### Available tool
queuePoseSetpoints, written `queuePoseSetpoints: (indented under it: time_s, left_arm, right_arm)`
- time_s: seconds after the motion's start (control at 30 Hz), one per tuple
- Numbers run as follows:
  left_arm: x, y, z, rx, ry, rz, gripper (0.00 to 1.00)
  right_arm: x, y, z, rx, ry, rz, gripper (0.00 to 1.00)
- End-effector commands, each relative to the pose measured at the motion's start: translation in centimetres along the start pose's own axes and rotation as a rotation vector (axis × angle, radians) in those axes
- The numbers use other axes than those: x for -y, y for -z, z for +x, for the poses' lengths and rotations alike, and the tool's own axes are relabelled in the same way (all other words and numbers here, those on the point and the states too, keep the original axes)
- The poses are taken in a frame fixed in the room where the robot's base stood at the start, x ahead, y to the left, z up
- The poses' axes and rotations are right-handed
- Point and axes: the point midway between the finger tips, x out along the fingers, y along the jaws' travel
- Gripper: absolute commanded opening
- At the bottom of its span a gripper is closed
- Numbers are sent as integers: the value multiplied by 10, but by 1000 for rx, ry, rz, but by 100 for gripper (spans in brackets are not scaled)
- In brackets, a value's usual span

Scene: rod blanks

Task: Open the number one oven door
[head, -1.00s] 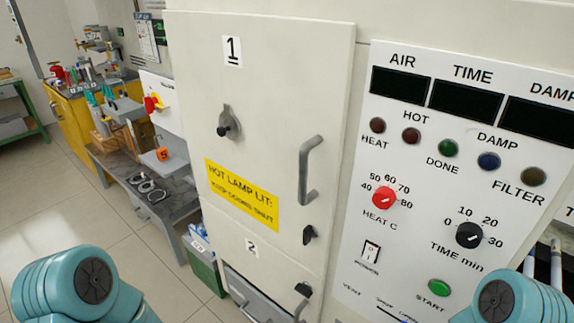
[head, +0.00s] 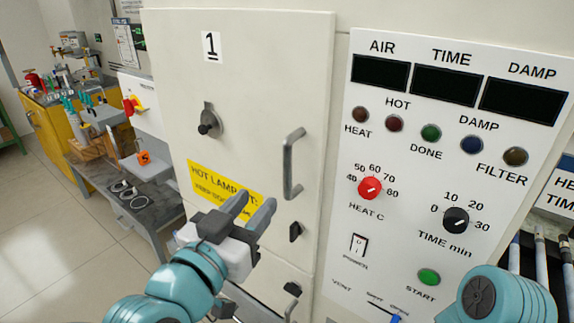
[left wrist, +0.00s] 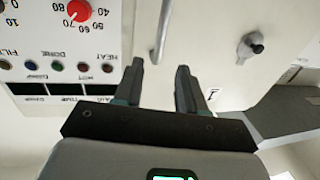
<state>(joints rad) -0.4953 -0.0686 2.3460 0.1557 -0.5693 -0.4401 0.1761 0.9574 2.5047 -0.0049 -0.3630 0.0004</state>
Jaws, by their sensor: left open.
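The oven door marked 1 (head: 260,80) is a cream panel that looks shut. Its grey bar handle (head: 290,165) stands upright on the right part of the door; it also shows in the left wrist view (left wrist: 161,35). In the left wrist view the open fingers (left wrist: 160,85) point toward the door. My right gripper is out of view.
A control panel (head: 440,200) with dials, lamps and a green start button (head: 428,277) is right of the door. A second, lower door has its own latch (head: 292,289). A dark bench (head: 130,190) and yellow cabinet (head: 55,130) stand at left.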

Motion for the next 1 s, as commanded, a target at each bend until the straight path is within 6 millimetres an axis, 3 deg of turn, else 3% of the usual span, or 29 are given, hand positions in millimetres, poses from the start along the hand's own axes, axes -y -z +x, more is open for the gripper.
queuePoseSetpoints:
  time_s: [0.3, 0.5, 0.7, 0.97, 1.0]
  left_arm:
    - [0, 0, 78, 4, 1, -1, 40]
    - [0, 1, 114, 3, 0, -1, 40]
    - [0, -1, 130, 2, 0, -2, 40]
    - [1, -1, 131, 2, 0, -2, 40]
    - [1, -1, 131, 2, 0, -2, 34]
  right_arm:
    - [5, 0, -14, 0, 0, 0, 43]
    - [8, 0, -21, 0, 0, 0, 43]
    - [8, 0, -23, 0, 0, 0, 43]
    - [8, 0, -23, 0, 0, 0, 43]
    - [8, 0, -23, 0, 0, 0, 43]
